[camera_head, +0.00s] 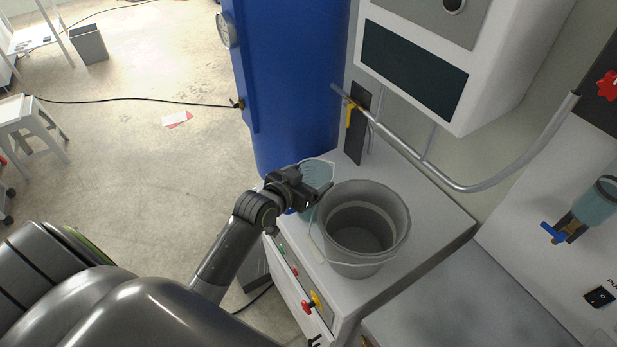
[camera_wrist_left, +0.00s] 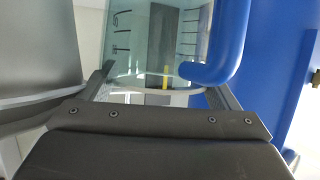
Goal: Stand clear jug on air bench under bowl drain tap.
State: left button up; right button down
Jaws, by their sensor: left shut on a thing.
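My left gripper (camera_head: 304,192) is shut on the clear jug (camera_head: 318,173), which is pale blue-tinted. In the left wrist view the jug (camera_wrist_left: 125,45) shows dark graduation marks and a blue curved handle (camera_wrist_left: 229,45), between my fingers (camera_wrist_left: 162,90). In the head view the jug is left of a grey bucket, by the left edge of the white bench top (camera_head: 440,222); my gripper partly hides it. I cannot tell its height above the bench. A blue-handled tap (camera_head: 553,233) sits under a see-through bowl (camera_head: 597,203) on the right panel. My right gripper is out of view.
The grey bucket (camera_head: 400,248) with a wire handle stands on the bench. Behind are a blue tank (camera_head: 285,90), a pipe with a yellow lever (camera_head: 350,112) and a white cabinet (camera_head: 500,60). Red and yellow knobs (camera_head: 313,302) stick out in front. Bench top right of the bucket is clear.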

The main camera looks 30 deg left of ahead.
pick_arm(q)
jog(key=shift+f, duration=0.1)
jog(key=o, duration=1)
jog(key=shift+o, duration=0.2)
